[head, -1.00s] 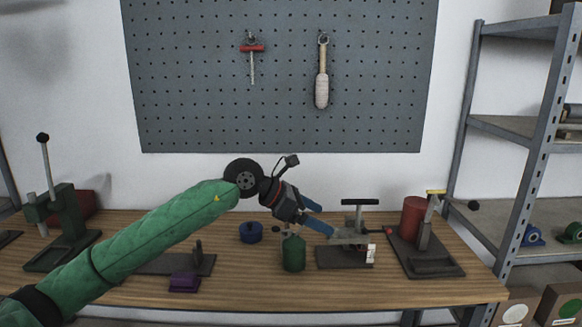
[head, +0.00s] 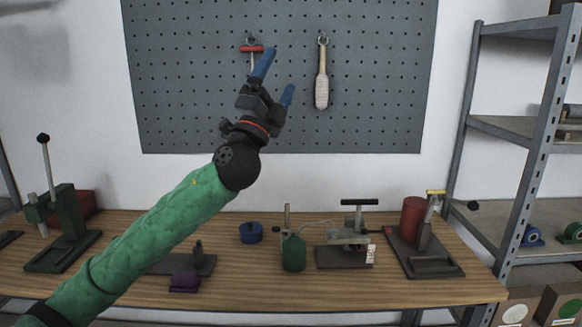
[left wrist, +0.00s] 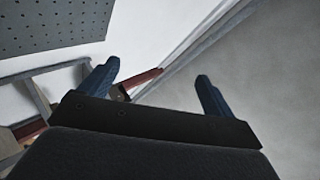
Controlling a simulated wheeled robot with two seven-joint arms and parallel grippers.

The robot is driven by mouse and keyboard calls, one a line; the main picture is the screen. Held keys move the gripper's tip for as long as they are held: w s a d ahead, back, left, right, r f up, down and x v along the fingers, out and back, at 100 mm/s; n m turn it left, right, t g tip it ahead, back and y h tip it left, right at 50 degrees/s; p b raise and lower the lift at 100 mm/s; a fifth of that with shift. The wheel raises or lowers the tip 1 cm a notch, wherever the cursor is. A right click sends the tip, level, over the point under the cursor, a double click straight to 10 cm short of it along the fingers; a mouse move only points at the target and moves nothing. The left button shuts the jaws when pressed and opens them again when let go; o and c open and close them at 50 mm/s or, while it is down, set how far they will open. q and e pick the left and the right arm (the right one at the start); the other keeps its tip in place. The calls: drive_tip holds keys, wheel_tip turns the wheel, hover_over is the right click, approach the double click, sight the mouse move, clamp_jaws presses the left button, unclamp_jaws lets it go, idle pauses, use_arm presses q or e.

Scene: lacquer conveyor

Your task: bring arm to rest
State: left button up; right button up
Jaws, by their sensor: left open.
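My left gripper (head: 276,80) is raised in front of the pegboard, well above the table, with its blue fingers pointing up. It is open and empty. In the left wrist view its two blue fingers (left wrist: 157,88) stand wide apart with nothing held between them. The green sleeve of my left arm comes in from the lower left. The gripper partly covers the red-handled tool (head: 252,49) on the pegboard in the head view. My right gripper is not in view.
A brush (head: 322,85) hangs on the pegboard (head: 380,80). Metal shelves (head: 463,130) stand at right.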

use_arm(q)
drive_tip(key=w+a+f+n+g+y, duration=0.15)
drive_tip(key=a+f+n+y, duration=0.25)
drive_tip(key=f+n+y, duration=0.45)
drive_tip(key=w+a+f+n+g+y, duration=0.15)
drive_tip(key=a+f+n+y, duration=0.25)
drive_tip(key=f+n+y, duration=0.4)
drive_tip(key=s+a+f+n+g+h, duration=0.1)
drive_tip(key=s+f+n+g, duration=0.15)
drive_tip(key=f, duration=0.75)
drive_tip(key=s+a+f+n+g, duration=0.1)
drive_tip(key=s+f+g, duration=0.25)
drive_tip(key=f, duration=0.75)
drive_tip(key=s+a+f+n+g+h, duration=0.1)
drive_tip(key=s+f+g, duration=0.2)
drive_tip(key=s+f, duration=0.75)
drive_tip(key=s+a+f+n+g+h, duration=0.1)
drive_tip(key=s+f+g, duration=0.45)
drive_tip(key=f, duration=0.85)
drive_tip(key=s+f+g, duration=0.1)
drive_tip(key=s+f, duration=0.6)
drive_tip(key=s, duration=0.4)
drive_tip(key=s+f+n+g, duration=0.1)
drive_tip(key=s+f+g, duration=0.1)
drive_tip(key=s+f, duration=0.6)
drive_tip(key=s, duration=0.3)
drive_tip(key=shift+s+d, duration=0.35)
drive_tip(key=shift+d, duration=0.05)
